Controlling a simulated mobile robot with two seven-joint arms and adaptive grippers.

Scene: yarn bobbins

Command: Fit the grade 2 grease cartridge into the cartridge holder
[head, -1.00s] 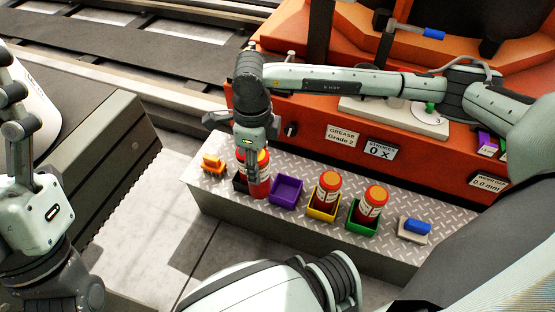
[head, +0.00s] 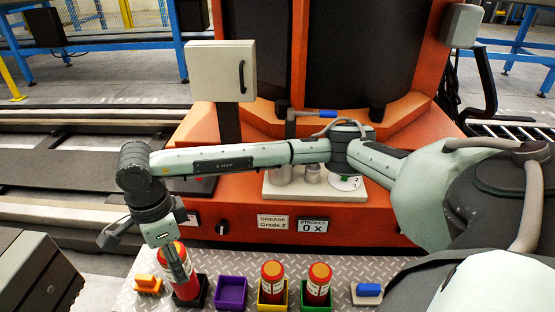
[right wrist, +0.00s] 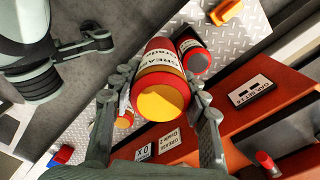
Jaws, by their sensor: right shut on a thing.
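My right gripper (head: 178,264) is shut on a red grease cartridge (head: 179,248) with a yellow-orange cap, at the black bin (head: 203,291). The right wrist view shows the cartridge (right wrist: 164,83) between the fingers, its grease label partly readable. I cannot tell whether its base touches the bin. Two more red cartridges stand in the yellow bin (head: 261,299) and the green bin (head: 305,301). A sign on the orange machine (head: 225,205) reads "Grease Grade 2". I cannot identify the cartridge holder for sure. My left gripper (right wrist: 97,42) shows only in the right wrist view, its opening unclear.
The purple bin (head: 231,294) is empty. An orange item (head: 148,285) and a blue item (head: 369,290) lie at either end of the metal ledge (head: 345,268). A pale plate (head: 315,189) with short metal cylinders sits on the machine under my right arm. A second red cylinder (right wrist: 196,58) with a grey end is beside the held cartridge.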

